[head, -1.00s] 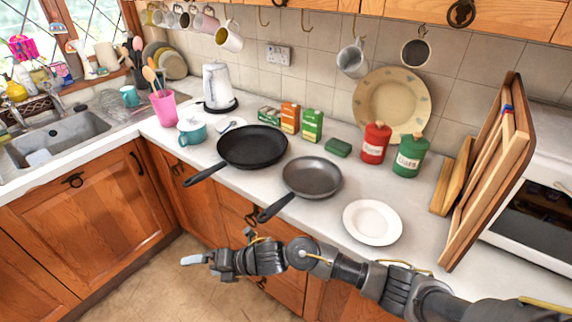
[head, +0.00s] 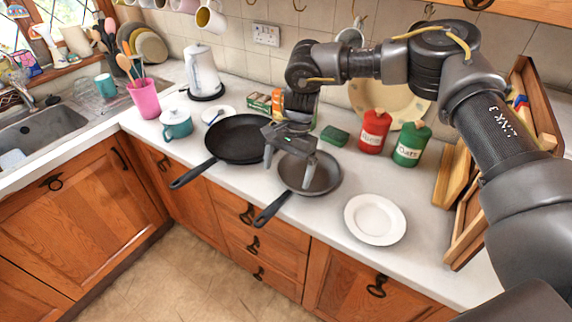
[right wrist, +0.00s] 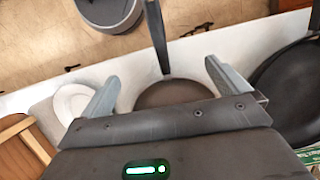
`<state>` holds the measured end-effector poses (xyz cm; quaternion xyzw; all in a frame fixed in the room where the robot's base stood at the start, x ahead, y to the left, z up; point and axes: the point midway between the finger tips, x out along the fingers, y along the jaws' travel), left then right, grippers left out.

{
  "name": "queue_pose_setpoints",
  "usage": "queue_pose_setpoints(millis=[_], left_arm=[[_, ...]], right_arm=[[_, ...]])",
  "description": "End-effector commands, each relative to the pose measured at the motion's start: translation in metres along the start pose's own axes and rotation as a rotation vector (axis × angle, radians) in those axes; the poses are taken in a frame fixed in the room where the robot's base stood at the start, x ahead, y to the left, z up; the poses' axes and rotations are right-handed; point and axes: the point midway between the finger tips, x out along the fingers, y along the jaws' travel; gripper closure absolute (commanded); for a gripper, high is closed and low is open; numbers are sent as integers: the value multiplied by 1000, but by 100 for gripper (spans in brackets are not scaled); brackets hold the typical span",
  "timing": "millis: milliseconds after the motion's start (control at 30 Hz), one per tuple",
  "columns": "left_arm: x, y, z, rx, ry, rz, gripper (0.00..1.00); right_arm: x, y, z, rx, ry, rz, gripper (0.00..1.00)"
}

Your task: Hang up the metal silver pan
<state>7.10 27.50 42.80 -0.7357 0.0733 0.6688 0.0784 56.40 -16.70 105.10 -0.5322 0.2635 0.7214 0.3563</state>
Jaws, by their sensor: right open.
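The metal silver pan (head: 322,177) lies on the white counter, its dark handle (head: 272,209) reaching over the front edge. My right gripper (head: 288,167) points down over the pan's left side, fingers apart and empty. In the right wrist view, the grey pan (right wrist: 172,93) and its upright handle (right wrist: 157,38) show between the two open fingers (right wrist: 161,72). I cannot tell how far the fingertips are above the pan. Hooks (head: 298,5) show at the top of the wall, partly cut off. My left gripper is out of view.
A black pan (head: 235,138) lies close left of the silver pan. A white plate (head: 375,219) lies to the right. Red (head: 374,131) and green (head: 411,144) canisters stand behind. Wooden boards (head: 452,175) lean at the right.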

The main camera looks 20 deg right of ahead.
Motion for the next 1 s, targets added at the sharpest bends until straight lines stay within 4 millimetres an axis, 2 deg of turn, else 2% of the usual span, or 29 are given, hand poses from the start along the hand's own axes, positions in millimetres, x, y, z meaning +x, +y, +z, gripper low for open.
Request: queue_pose_setpoints(millis=[267, 467, 1000], left_arm=[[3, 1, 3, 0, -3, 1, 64], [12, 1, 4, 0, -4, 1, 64], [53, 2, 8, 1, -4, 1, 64]], right_arm=[[4, -1, 0, -3, 0, 1, 0], [18, 0, 0, -1, -2, 0, 0], [84, 0, -1, 0, -2, -1, 0]])
